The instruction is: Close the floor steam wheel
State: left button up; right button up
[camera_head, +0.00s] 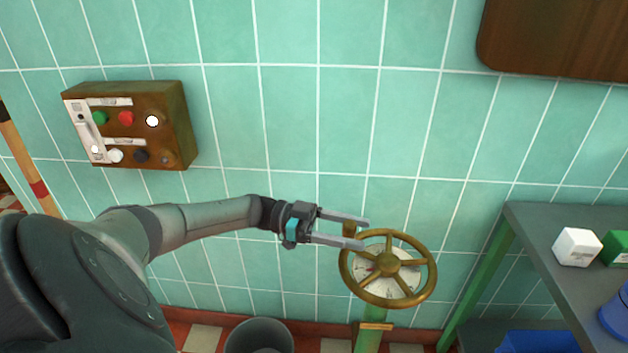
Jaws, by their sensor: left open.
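The floor steam wheel (402,263) is a brass handwheel with spokes, right of centre. It sits in front of a pale round dial (372,287) on top of a green post (368,339). My left gripper (365,233) reaches in from the left, with its fingers open and pointing right. Its fingertips are at the wheel's upper left rim, near a small brass knob (349,229) that shows between the fingers. I cannot tell whether the fingers touch the wheel or the knob. My right gripper is not in view.
A control box (178,127) with coloured buttons hangs on the tiled wall at left. A grey bucket (259,336) stands below. A grey table (540,226) at right carries a white box (577,247), a green box (616,249) and a blue object (615,314).

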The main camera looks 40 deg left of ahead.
pick_arm(q)
jog(key=b+v, duration=0.1)
jog(key=v, duration=1.1)
jog(key=shift+a, duration=0.25)
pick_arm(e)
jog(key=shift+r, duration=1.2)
pick_arm(q)
jog(key=shift+s, duration=0.1)
